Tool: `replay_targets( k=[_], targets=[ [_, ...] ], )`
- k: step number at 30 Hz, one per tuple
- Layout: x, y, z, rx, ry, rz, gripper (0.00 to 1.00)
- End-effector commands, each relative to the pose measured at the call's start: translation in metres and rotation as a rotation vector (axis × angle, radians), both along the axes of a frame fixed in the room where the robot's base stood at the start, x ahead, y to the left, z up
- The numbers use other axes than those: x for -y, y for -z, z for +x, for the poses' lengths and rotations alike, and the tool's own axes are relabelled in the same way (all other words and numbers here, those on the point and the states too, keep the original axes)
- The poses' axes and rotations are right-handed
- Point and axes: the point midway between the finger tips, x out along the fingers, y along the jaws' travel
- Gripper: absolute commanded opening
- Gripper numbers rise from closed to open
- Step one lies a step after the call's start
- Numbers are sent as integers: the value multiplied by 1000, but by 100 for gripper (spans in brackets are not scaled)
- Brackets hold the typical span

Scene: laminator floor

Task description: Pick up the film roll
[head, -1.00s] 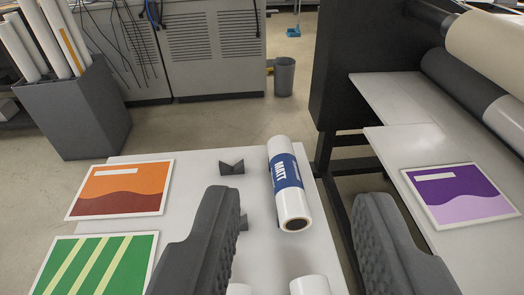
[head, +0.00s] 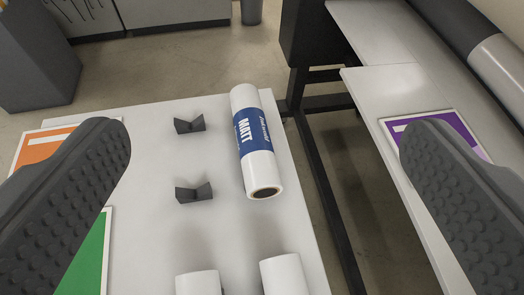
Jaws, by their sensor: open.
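The film roll (head: 247,110) is white with a blue band lettered "MATT" and a dark core hole at its near end. It lies lengthwise on the white table (head: 150,120), near the table's right edge. My gripper (head: 260,145) is open, with one grey padded finger at the left and one at the right. The roll shows in the gap between the fingers, apart from both. The fingers look closer to me than the roll; how far above it they are I cannot tell.
Two dark V-shaped cradles (head: 190,123) stand left of the roll. Two more white rolls (head: 284,276) show at the bottom edge. An orange print (head: 38,143) and a green print (head: 88,262) lie at left. The machine's side table (head: 375,95) carries a purple print (head: 440,124).

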Motion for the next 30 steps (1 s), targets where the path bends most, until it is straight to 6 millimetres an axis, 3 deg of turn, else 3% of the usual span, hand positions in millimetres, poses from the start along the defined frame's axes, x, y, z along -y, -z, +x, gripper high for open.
replay_targets(
  k=[3, 15, 24, 30],
  targets=[
    [-5, 17, 38, -91, 1, -27, 90],
    [-8, 103, 135, -391, -21, -109, 90],
    [-15, 184, 187, -612, -63, -156, 90],
    [-19, 230, 205, -729, -93, -176, 90]
  ],
)
